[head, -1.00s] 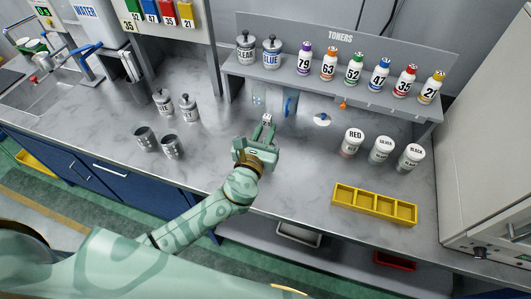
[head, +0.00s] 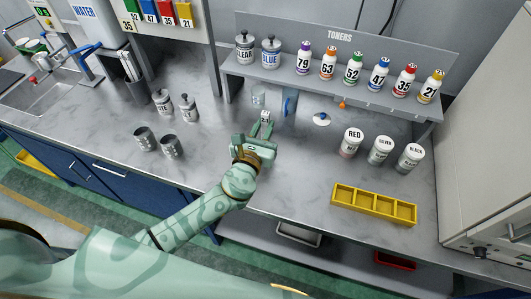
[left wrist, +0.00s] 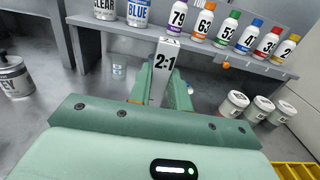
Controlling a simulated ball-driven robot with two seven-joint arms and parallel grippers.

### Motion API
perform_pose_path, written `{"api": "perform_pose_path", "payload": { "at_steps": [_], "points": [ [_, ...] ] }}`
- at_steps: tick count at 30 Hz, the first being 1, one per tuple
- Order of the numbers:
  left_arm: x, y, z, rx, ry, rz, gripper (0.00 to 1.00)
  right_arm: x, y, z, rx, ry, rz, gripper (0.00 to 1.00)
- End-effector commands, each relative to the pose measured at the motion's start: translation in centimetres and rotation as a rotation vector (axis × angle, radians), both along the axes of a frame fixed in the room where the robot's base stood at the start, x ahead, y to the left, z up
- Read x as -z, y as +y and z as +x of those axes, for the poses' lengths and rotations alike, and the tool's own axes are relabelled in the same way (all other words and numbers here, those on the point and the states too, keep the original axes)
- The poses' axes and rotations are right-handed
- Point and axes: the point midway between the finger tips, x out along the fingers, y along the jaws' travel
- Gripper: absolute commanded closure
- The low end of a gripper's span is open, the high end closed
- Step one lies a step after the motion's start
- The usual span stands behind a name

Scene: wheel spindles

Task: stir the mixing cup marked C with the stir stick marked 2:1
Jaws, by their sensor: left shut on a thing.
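My left gripper (head: 262,130) is shut on the white stir stick, whose flat top marked 2:1 (left wrist: 165,57) faces me in the left wrist view. The fingers hide the stick's lower part. The gripper is over the middle of the counter, in front of the toner shelf. A small clear cup (head: 258,96) stands just beyond the fingertips under the shelf; it shows faintly in the left wrist view (left wrist: 118,72). Two grey cups, one (head: 145,138) beside the other (head: 170,146), stand at the left. I cannot read a letter C on any cup. My right gripper is out of view.
A blue upright piece (head: 288,104) stands under the toner shelf (head: 340,90). Red, silver and black jars, the red one (head: 351,142) nearest, and a yellow tray (head: 374,204) are at the right. Grey cans (head: 188,107) stand at the left. The counter's middle is mostly clear.

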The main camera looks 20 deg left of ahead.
Motion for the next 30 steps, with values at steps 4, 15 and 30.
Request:
{"api": "perform_pose_path", "payload": {
  "at_steps": [4, 15, 30],
  "points": [
    [-1.4, 0.0, 0.0, 0.0, -0.001, 0.0, 1.0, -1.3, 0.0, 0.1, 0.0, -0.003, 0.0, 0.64],
    [-5.0, 0.0, 0.0, 0.0, -0.001, 0.0, 1.0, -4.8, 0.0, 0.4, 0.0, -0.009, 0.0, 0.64],
    [-9.8, 0.0, 0.0, 0.0, 0.0, -0.001, 1.0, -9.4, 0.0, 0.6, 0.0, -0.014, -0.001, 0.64]
  ]
}}
